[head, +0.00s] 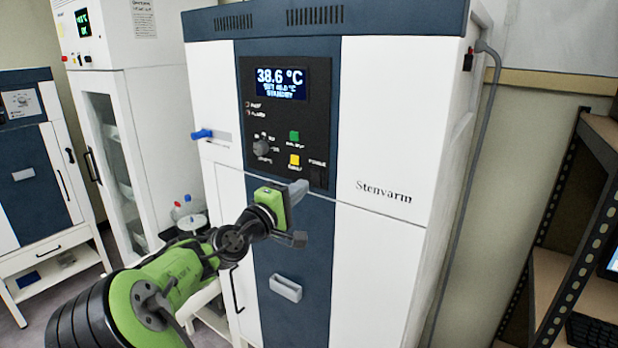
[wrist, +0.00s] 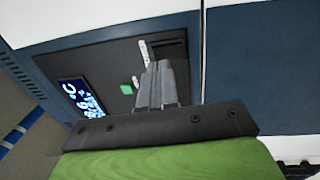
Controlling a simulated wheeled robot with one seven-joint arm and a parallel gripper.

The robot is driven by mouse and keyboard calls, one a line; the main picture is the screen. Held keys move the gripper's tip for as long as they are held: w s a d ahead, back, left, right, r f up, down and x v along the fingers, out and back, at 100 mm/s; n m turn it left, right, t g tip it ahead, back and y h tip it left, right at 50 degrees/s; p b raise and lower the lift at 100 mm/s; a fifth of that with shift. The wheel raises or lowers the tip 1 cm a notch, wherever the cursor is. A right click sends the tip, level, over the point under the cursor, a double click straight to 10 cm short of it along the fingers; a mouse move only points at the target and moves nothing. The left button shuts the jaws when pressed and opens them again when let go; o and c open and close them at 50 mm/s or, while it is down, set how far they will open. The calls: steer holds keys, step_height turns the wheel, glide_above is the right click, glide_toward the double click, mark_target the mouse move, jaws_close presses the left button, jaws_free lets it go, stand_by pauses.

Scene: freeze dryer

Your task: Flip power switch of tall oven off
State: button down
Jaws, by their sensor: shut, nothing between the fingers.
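The tall oven (head: 385,130) is a white cabinet with a dark blue centre strip, marked "Stenvarm". Its display (head: 280,83) is lit, reads 38.6 °C and seems to say standby. A dark switch (head: 317,177) is at the lower right of the black control panel, under a small label that seems to read power. A dark rectangle (wrist: 170,48) beyond my fingers in the wrist view looks like this switch; its position is unclear. My gripper (head: 298,190) is shut and empty, in front of the panel's lower edge. Contact cannot be told. My shut fingers (wrist: 158,85) fill the wrist view's middle.
A green button (head: 294,136), a yellow button (head: 294,160) and a dark knob (head: 262,147) are close by on the panel. A blue-tipped port (head: 202,134) sticks out at left. A red-and-black fitting (head: 468,60) is on the oven's side. Shelving (head: 580,190) stands at right.

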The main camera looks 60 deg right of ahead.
mark_target(316, 173)
steer(key=shift+s+d+r+p, duration=0.15)
steer(key=shift+d+p, duration=0.05)
steer(key=shift+d, duration=0.9)
steer(key=shift+s+d+r+p, duration=0.15)
steer(key=shift+d+p, duration=0.05)
steer(key=shift+d, duration=0.85)
steer(key=shift+r, duration=0.1)
steer(key=shift+d+r, duration=0.1)
